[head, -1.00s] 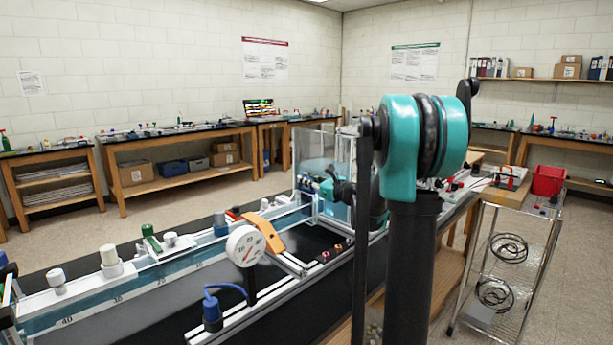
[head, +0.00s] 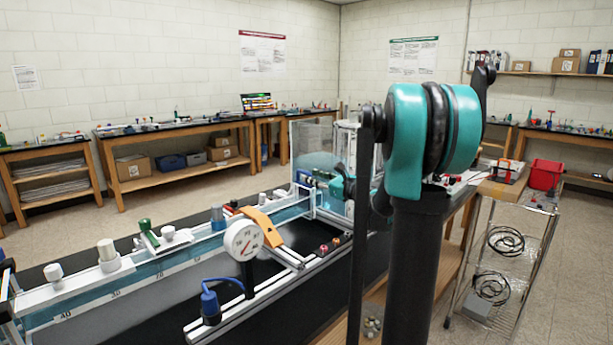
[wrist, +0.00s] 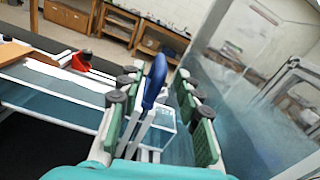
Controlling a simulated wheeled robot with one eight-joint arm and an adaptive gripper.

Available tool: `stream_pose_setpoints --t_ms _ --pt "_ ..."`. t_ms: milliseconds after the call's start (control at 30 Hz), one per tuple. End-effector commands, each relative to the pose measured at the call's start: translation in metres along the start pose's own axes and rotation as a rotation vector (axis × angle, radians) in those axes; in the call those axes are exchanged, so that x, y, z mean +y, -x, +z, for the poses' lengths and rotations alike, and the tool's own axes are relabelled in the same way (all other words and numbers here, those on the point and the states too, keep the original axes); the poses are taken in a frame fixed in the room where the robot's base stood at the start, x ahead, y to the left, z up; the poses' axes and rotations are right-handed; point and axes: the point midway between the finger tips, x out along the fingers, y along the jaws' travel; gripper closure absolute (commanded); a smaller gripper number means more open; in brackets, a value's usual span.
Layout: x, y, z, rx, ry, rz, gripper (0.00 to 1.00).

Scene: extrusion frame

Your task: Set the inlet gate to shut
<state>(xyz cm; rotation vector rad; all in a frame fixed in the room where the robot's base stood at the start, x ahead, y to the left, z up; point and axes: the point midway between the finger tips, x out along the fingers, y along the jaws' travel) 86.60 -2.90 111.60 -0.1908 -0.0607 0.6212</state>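In the wrist view, a lever with a dark blue handle (wrist: 155,80) and a pale, forked-looking shaft stands tilted between the fingers of my gripper (wrist: 160,112). It looks like the inlet gate's lever, but no label is readable. The green finger pads are apart, with visible gaps beside the handle, so my gripper is open around it. I cannot tell whether a pad touches the shaft. The lever's base is hidden behind my gripper. In the head view, my arm's end is at the clear tank (head: 311,152), mostly hidden by my own arm.
A long water channel (head: 160,270) with several fittings runs along the black bench. A round dial gauge (head: 243,240), an orange bracket (head: 262,226) and a blue fitting (head: 210,303) sit along it. The clear tank wall (wrist: 230,110) stands close right of my gripper. A wire cart (head: 500,260) stands right.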

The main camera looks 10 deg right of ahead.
Motion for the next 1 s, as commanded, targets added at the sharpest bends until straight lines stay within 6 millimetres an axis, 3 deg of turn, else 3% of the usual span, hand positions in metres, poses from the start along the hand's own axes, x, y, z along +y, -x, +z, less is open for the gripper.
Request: stream_pose_setpoints --t_ms 200,400,1000 --pt "-0.001 0.045 -0.001 0.001 0.001 -0.004 0.66" --pt "0.0 0.068 -0.001 0.001 0.001 -0.001 0.66" --pt "0.0 0.073 -0.001 0.001 0.001 0.0 0.66"
